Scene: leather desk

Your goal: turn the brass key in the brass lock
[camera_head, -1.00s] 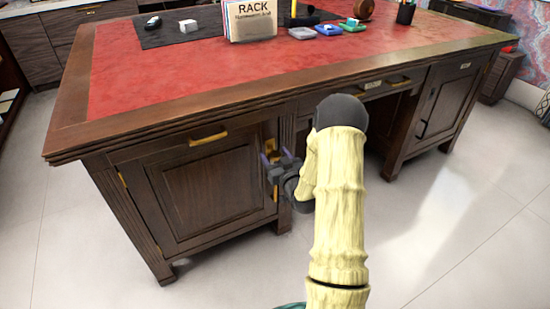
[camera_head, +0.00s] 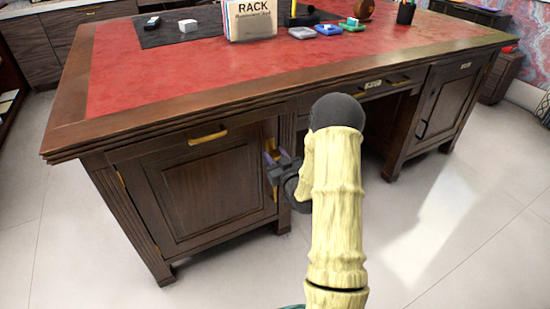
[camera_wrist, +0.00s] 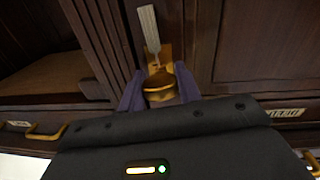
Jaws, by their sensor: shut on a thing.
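The brass key (camera_wrist: 160,86) shows its rounded end between the purple fingers of my gripper (camera_wrist: 160,92) in the wrist view. My gripper is shut on it. The brass lock (camera_wrist: 167,56) is a plate on the dark wood behind the key, partly hidden by it. A pale tag (camera_wrist: 148,28) hangs at the key. In the head view my gripper (camera_head: 277,160) is at the right edge of the left cabinet door (camera_head: 208,185), in front of the lock plate (camera_head: 270,144). The key cannot be made out there.
The desk (camera_head: 110,118) has a red leather top with a folder box (camera_head: 250,22) and small items at the back. A brass drawer handle (camera_head: 208,138) sits left of my gripper. The open kneehole lies to the right. The floor in front is clear.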

